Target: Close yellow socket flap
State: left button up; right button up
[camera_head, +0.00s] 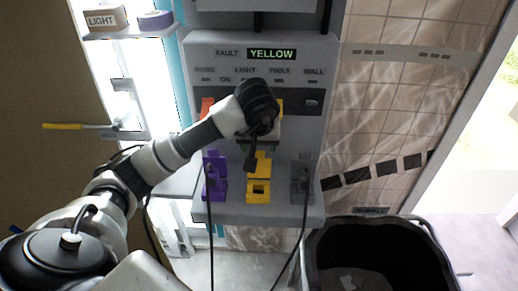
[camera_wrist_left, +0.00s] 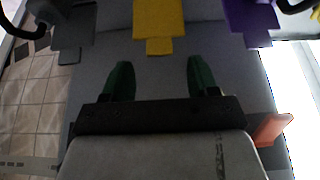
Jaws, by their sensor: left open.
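The yellow socket (camera_head: 259,194) sits on the grey panel's lower ledge, between the purple and grey sockets. Its dark opening shows, and its yellow flap (camera_head: 264,168) appears raised above it. In the left wrist view, which is turned over, the yellow flap (camera_wrist_left: 158,22) is at top centre. My left gripper (camera_head: 251,162) is in front of the panel, just above the yellow socket and partly over the flap. Its two green fingers (camera_wrist_left: 160,78) are apart with nothing between them. I cannot tell whether they touch the flap. My right gripper is not in view.
The purple socket (camera_head: 214,184) and grey socket (camera_head: 301,188) flank the yellow one, with black cables hanging down. A sign (camera_head: 271,54) reads YELLOW. A black bin (camera_head: 330,250) stands below right. A shelf with a LIGHT box (camera_head: 105,18) is upper left.

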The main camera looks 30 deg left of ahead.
aim_at(259, 154)
pick_arm(q)
jog(key=shift+x, duration=2)
grip_shut()
